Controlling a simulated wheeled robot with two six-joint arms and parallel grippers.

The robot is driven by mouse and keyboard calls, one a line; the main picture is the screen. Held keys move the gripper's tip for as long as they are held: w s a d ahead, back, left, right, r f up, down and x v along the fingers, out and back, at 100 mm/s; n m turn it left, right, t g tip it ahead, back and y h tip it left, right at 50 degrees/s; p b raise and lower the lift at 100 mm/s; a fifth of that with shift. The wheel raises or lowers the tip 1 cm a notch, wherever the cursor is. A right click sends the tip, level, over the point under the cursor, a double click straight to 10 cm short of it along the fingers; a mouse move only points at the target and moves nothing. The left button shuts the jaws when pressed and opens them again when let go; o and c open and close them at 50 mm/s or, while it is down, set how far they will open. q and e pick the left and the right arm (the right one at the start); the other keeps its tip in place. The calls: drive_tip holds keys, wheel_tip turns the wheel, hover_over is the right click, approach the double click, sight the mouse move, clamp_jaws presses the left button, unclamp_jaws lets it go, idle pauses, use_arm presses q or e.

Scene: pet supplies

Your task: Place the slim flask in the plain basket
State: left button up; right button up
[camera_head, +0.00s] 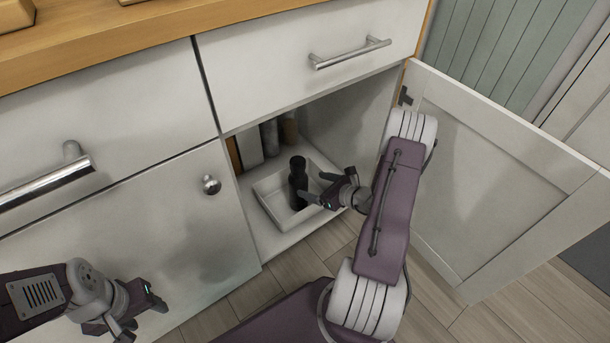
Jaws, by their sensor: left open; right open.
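A dark, narrow bottle that looks like the slim flask (297,181) stands upright inside a plain white basket (267,189) in the open lower cabinet. My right gripper (316,188) is just right of the flask, over the basket's right side, with its fingers spread towards the flask. It looks apart from the flask, though the gap is small. My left gripper (149,318) is open and empty at the lower left, in front of the closed cabinet door. The bottom of the flask is partly hidden by the basket's depth.
Several upright containers (269,138) stand at the back of the cabinet behind the basket. The cabinet door (500,175) hangs open on the right, beside my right arm. A closed door with a round knob (211,184) is on the left. A drawer (300,60) is above the opening.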

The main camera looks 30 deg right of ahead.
drive_tip(key=shift+s+r, duration=0.1)
drive_tip(key=shift+s, duration=0.15)
drive_tip(key=s+a+r+n+g+y, duration=0.2)
drive_tip(key=a+n+g+y, duration=0.1)
drive_tip(key=a+n, duration=0.3)
drive_tip(key=s+a+r+n+g+y, duration=0.2)
drive_tip(key=a+n+g, duration=0.1)
drive_tip(key=a, duration=0.6)
drive_tip(key=s+a+r+n+g, duration=0.1)
drive_tip(key=s+a+n+g, duration=0.35)
drive_tip(key=s+n, duration=0.2)
drive_tip(key=s+d+r+n+h, duration=0.1)
drive_tip(key=n+h, duration=0.3)
drive_tip(key=n, duration=0.4)
drive_tip(key=s+d+r+n+h, duration=0.1)
drive_tip(key=s+r+n+h, duration=0.1)
drive_tip(key=n, duration=0.7)
drive_tip(key=shift+s+r+g+h, duration=0.4)
drive_tip(key=shift+s+h, duration=0.45)
drive_tip(key=shift+h, duration=0.25)
